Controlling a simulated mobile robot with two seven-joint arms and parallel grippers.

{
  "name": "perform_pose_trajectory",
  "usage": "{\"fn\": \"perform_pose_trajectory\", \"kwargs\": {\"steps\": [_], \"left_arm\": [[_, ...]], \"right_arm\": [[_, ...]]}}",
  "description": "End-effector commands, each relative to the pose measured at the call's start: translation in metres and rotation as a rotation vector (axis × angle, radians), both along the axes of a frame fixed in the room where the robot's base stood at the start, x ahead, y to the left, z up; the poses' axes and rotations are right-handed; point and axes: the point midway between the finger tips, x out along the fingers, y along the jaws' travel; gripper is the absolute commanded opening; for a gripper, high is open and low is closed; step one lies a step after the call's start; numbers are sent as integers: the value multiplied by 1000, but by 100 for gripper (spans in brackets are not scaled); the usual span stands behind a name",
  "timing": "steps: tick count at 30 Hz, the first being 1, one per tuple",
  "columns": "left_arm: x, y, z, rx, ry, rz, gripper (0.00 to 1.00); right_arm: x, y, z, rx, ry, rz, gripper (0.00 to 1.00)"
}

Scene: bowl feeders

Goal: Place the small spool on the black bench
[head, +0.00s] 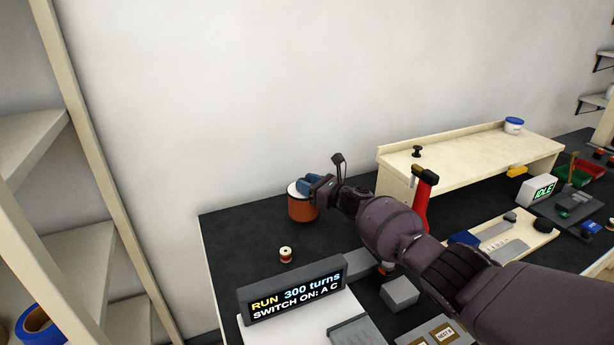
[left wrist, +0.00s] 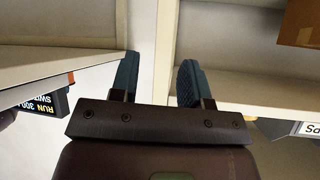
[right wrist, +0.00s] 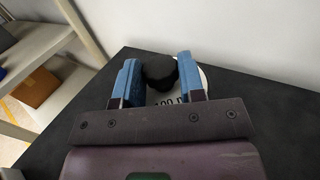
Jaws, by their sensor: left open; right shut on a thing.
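My right gripper (head: 312,184) is at the top of that larger orange cylinder (head: 302,208), which has a white top and stands on or just above the bench. In the right wrist view, the right fingers (right wrist: 158,78) are shut on its black knob (right wrist: 160,72); the printed white top (right wrist: 203,78) shows behind. My left gripper (left wrist: 160,82) is open and empty beside pale shelves, and is out of the head view.
A lit display (head: 292,290) reading "RUN 300 turns" stands at the bench front. A wooden riser (head: 470,150) stands at the back right. Bench around the spool is clear.

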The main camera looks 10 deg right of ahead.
Motion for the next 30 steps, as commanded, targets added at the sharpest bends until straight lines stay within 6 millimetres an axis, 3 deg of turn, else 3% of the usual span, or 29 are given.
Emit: {"fn": "perform_pose_trajectory", "kwargs": {"steps": [5, 15, 30], "left_arm": [[2, 0, -1, 0, -2, -2, 43], [0, -1, -13, 0, 9, -4, 43], [3, -1, -14, 1, 5, -6, 43]], "right_arm": [[1, 1, -2, 5, -7, 2, 0], [1, 2, -40, 3, -7, 3, 0], [1, 1, -44, 4, -8, 2, 0]]}}
